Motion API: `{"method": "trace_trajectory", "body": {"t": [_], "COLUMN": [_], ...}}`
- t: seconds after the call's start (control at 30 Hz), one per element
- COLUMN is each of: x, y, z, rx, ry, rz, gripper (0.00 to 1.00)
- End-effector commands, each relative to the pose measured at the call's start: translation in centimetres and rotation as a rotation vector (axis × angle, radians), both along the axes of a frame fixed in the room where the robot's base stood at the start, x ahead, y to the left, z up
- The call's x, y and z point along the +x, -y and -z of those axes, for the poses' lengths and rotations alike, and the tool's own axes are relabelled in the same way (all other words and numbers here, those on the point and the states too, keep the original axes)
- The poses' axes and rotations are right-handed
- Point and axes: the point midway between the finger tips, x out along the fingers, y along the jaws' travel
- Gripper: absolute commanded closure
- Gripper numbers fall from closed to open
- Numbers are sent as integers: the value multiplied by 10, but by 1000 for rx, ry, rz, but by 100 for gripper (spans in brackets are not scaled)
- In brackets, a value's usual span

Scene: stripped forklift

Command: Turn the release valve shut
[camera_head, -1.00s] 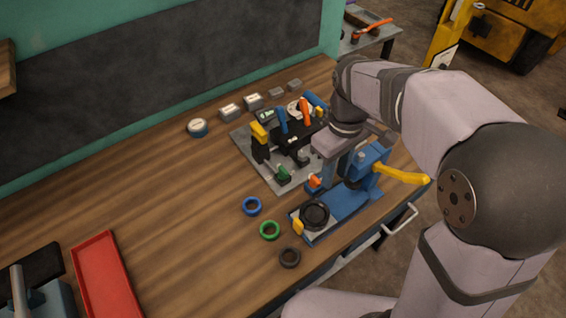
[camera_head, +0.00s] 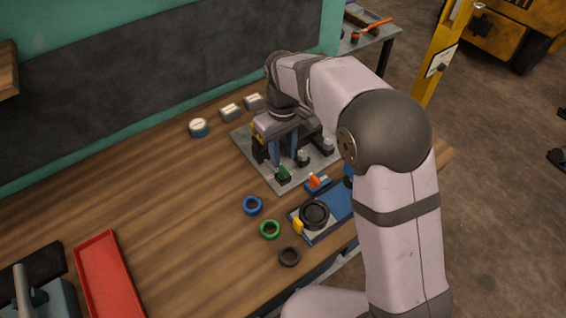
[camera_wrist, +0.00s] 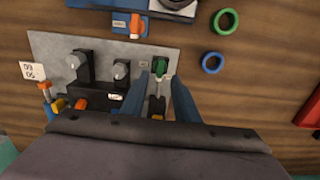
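A grey plate (camera_head: 262,172) carries several valves and knobs. A green-handled valve (camera_head: 283,174) stands near its front-left corner; in the wrist view the green handle (camera_wrist: 160,67) lies between my fingertips, with gaps on both sides. My gripper (camera_head: 284,163) is open, its two blue fingers pointing down; they also show in the wrist view (camera_wrist: 161,76). An orange lever (camera_head: 317,180) sits on a small blue block beside the plate; it also shows in the wrist view (camera_wrist: 136,24). I cannot tell which of these is the release valve. My arm hides the plate's back.
A blue press base (camera_head: 338,202) with a black ring stands at the right, partly behind my arm. Blue (camera_head: 253,206), green (camera_head: 270,229) and black (camera_head: 289,256) rings lie in front. A red tray (camera_head: 107,277) is at left. The table's left middle is clear.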

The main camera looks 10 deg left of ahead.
Motion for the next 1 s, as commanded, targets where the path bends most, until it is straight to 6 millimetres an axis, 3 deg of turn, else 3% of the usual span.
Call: {"method": "trace_trajectory", "body": {"t": [0.33,0.77,0.9,1.0], "x": [-1,0,0,0], "y": [1,0,0,0], "z": [41,51,51,50], "rx": [-2,0,0,0], "ry": [-4,0,0,0], "rz": [0,0,0,0], "gripper": [72,72,100,100]}}
